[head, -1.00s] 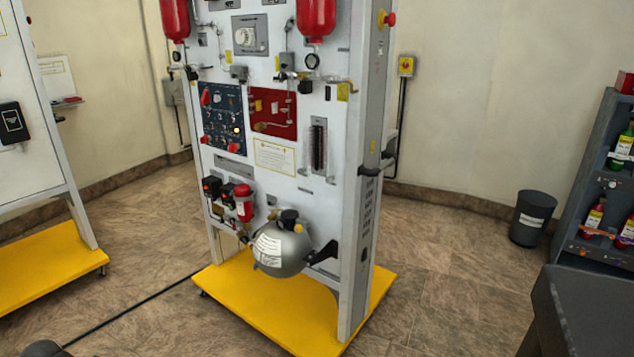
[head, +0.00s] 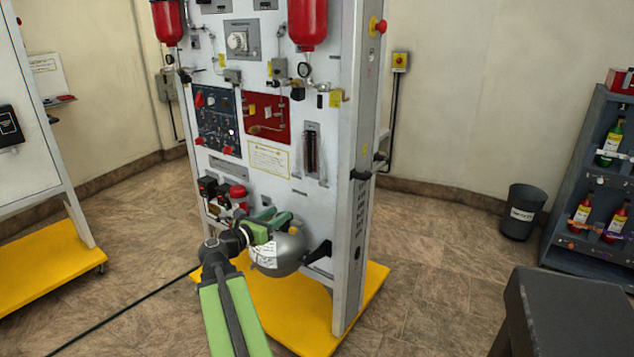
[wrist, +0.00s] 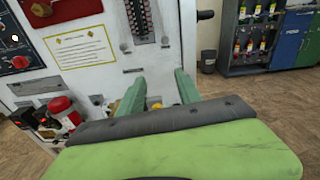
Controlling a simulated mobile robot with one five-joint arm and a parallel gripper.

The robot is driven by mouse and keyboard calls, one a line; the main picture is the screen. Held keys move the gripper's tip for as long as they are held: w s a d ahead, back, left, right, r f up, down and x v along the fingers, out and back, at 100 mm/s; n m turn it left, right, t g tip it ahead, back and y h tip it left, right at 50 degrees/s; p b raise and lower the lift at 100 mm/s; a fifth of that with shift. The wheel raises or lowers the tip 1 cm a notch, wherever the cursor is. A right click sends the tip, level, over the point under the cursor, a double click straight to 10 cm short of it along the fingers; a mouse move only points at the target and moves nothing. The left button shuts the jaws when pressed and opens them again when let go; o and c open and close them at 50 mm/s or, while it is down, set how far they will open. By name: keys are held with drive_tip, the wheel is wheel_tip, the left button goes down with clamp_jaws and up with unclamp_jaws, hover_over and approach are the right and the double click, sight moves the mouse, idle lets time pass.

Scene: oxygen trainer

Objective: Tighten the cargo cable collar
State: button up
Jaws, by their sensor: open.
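My gripper (head: 268,221) is at the top of a round grey bottle (head: 291,250) low on the trainer panel. In the wrist view my gripper (wrist: 162,88) has its two green fingers apart, with nothing seen held. A yellowish part (wrist: 155,104) shows low between the fingers. The same part seems to show on the bottle's top, right beside the fingers, in the head view (head: 284,218). I cannot make out the cable collar for certain; my gripper and hand cover much of the bottle's top. Whether the fingers touch the bottle cannot be told.
The white trainer panel (head: 270,110) stands on a yellow base (head: 300,315). A red-capped unit (head: 239,192) is just left of the gripper. A black bracket (head: 318,252) juts out at right. A dark table (head: 575,310) is at front right. Open floor lies between.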

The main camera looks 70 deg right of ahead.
sight(320, 183)
drive_tip(key=shift+n+h, duration=0.4)
drive_tip(key=shift+n, duration=0.3)
drive_tip(key=x, duration=0.6)
drive_tip(key=s+r+x, duration=0.1)
drive_tip(key=x, duration=0.5)
drive_tip(key=r+x, duration=0.1)
drive_tip(key=x, duration=0.6)
drive_tip(key=shift+s+a, duration=0.1)
drive_tip(key=shift+s, duration=0.25)
clamp_jaws()
drive_tip(key=shift+a, duration=0.15)
drive_tip(key=shift+r, duration=0.1)
